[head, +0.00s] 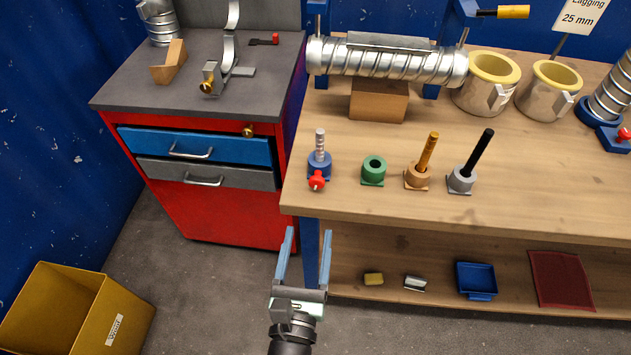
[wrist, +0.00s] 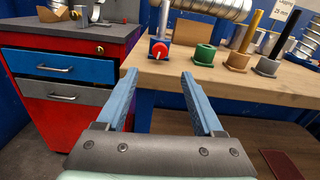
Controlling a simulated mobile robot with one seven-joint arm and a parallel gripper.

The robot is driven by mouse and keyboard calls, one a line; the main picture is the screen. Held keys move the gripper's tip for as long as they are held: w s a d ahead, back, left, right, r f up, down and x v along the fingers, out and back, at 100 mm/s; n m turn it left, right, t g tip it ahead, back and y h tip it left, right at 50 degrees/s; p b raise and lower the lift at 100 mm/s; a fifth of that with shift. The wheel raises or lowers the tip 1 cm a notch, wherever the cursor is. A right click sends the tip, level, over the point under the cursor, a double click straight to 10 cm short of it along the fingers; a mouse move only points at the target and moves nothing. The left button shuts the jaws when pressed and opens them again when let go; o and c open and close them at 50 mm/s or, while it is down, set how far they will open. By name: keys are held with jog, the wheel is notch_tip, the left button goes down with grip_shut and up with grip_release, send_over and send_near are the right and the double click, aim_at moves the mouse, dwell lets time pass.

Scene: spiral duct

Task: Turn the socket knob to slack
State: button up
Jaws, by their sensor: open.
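A blue socket (head: 319,163) stands near the front left edge of the bench, with a silver threaded post upright in it. A red knob (head: 316,180) sits on its front; the knob (wrist: 159,50) also shows in the wrist view, just beyond the fingertips. My gripper (head: 308,232) is open and empty, its two blue fingers pointing toward the bench, in front of the knob and apart from it. In the wrist view my gripper (wrist: 158,74) has the knob roughly centred between its fingers. The knob's setting cannot be read.
Green (head: 373,170), copper (head: 417,176) and grey (head: 461,180) sockets stand to the right. A second blue socket with a red knob (head: 623,134) is at the far right. A spiral duct (head: 390,62) lies behind. A red cabinet (head: 220,205) stands left.

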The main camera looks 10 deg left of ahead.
aim_at(316, 185)
jog(key=w, duration=1.1)
jog(key=shift+w+p, duration=0.15)
jog(key=shift+p, duration=0.25)
grip_shut()
